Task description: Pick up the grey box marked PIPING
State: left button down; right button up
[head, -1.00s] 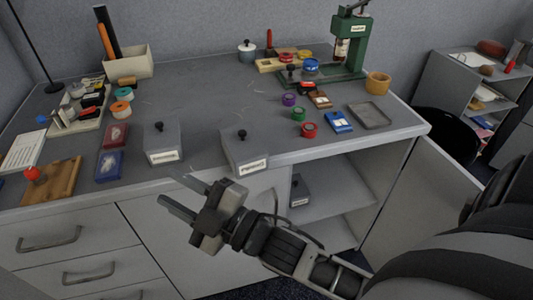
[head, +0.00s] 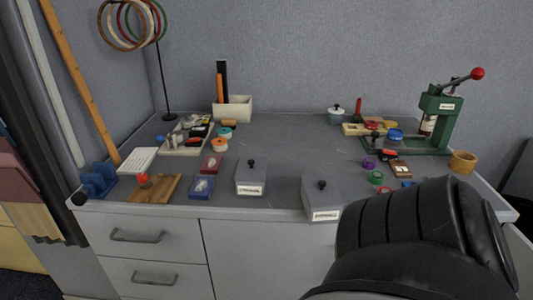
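Two grey boxes with black knobs and white front labels stand near the front edge of the table. One grey box (head: 251,178) is at the middle. The other grey box (head: 321,195) is to its right and slightly over the front edge. The label lettering is too small to read, so I cannot tell which is marked PIPING. My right arm (head: 415,235) fills the lower right foreground and hides part of the table and the cabinet front. Neither of my grippers shows.
A wooden board (head: 155,188) with a red ball, a blue box (head: 201,187) and a red box (head: 211,164) lie left of the grey boxes. A green press (head: 437,125) stands at the back right. The back middle of the table is clear.

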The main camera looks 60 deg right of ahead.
aim_at(325, 215)
jog(key=u, duration=0.05)
jog(key=i, duration=1)
jog(key=z, duration=2.8)
